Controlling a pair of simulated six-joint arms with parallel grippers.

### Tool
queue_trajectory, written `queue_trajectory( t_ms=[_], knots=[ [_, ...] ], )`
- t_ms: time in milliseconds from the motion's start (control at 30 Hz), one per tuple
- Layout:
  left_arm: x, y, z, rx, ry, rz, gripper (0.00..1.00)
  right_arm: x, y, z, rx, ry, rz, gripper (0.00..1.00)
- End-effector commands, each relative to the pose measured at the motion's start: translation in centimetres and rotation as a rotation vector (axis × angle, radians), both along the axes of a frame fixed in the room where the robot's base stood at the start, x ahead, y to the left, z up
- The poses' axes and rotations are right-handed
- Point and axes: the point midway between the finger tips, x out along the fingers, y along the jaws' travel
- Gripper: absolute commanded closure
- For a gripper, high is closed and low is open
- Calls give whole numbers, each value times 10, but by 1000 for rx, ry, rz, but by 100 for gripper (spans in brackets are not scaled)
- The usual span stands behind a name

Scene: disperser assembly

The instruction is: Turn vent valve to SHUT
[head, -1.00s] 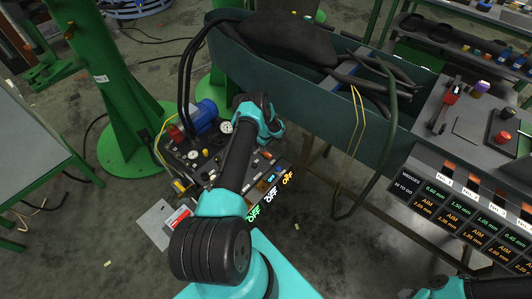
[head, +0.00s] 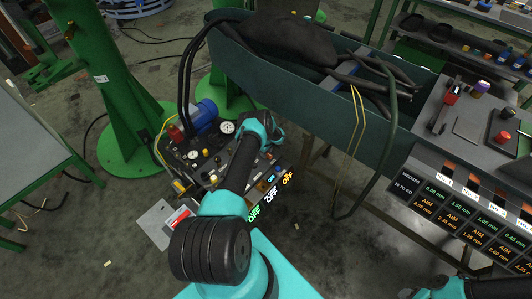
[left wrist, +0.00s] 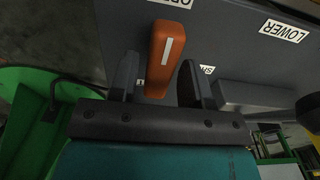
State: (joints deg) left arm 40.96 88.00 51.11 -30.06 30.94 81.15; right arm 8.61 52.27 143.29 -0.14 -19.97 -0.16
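The vent valve's orange handle (left wrist: 163,55), with a white stripe, stands out from a dark panel in the left wrist view. It points nearly straight down the picture, tilted slightly. A partly cut-off label starting "OPE" is above it, and one starting "SH" (left wrist: 207,70) is at its lower right. My left gripper (left wrist: 157,66) is open, with one finger on each side of the handle's lower end. A gap shows on the left; the right finger is very close, and I cannot tell if it touches. In the head view my left arm hides the valve. My right gripper is not in view.
A "LOWER" label (left wrist: 284,31) and a grey block (left wrist: 255,96) lie right of the handle. In the head view the panel carries gauges (head: 227,127), a blue motor (head: 203,115) and lit "OFF" signs (head: 254,213). A green trough (head: 300,85) stands close behind the arm.

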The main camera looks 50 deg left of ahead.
Motion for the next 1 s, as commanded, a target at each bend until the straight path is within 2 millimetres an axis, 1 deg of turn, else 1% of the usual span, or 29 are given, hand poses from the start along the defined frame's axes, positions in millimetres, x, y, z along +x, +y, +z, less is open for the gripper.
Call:
queue_trajectory(
  t_ms=[33,67,400,733,1000],
  knots=[
    [0,0,0,0,0,0,61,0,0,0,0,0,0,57],
    [0,0,0,0,0,0,64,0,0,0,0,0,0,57],
    [0,0,0,0,0,0,96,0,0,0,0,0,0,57],
    [0,0,0,0,0,-31,96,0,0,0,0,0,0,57],
    [0,1,0,1,1,-155,96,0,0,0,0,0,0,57]
  ],
)
